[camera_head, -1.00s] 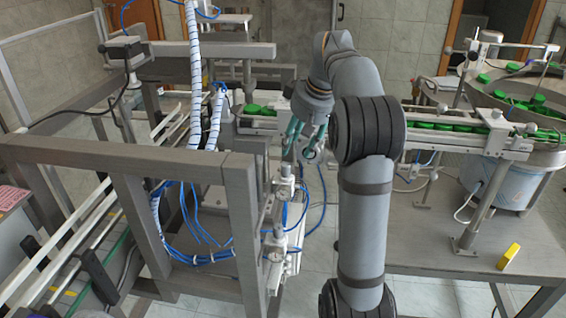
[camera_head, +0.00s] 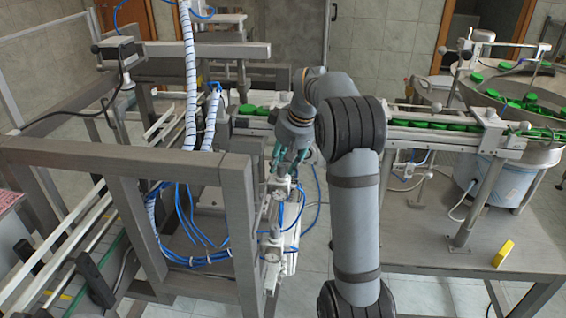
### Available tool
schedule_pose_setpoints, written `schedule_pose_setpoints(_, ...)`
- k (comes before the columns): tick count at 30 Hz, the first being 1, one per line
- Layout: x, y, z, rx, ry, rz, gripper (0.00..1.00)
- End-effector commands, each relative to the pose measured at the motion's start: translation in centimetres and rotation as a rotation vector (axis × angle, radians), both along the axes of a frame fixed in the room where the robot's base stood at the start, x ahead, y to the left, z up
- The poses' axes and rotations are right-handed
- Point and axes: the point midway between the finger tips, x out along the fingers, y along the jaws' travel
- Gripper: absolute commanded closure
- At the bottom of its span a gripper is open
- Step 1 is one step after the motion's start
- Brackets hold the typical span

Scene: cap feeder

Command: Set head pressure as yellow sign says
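My gripper (camera_head: 288,168) points down over the upper pressure regulator with a round gauge (camera_head: 279,196), on the right side of the grey frame. Its teal fingers are apart, one on each side of the regulator's top. I cannot tell whether they touch it; the knob is mostly hidden by the fingers. A second regulator with a gauge (camera_head: 272,255) sits lower on the same frame. The gauge readings are too small to tell. A small yellow block (camera_head: 504,253) stands on the table at the right; no writing on it is readable.
The grey metal frame (camera_head: 238,220) stands close left of my gripper, with blue hoses (camera_head: 190,225) inside and beside it. A conveyor with green caps (camera_head: 437,125) runs behind my arm to the bowl feeder (camera_head: 545,150). The steel table (camera_head: 430,235) is mostly clear.

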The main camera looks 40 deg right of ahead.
Motion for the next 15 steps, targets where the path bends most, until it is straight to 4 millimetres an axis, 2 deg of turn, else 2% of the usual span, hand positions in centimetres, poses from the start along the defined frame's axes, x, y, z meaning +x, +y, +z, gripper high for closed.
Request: schedule_pose_setpoints(15,0.15,0.12,0.13,0.0,-0.004,0.002,0.97)
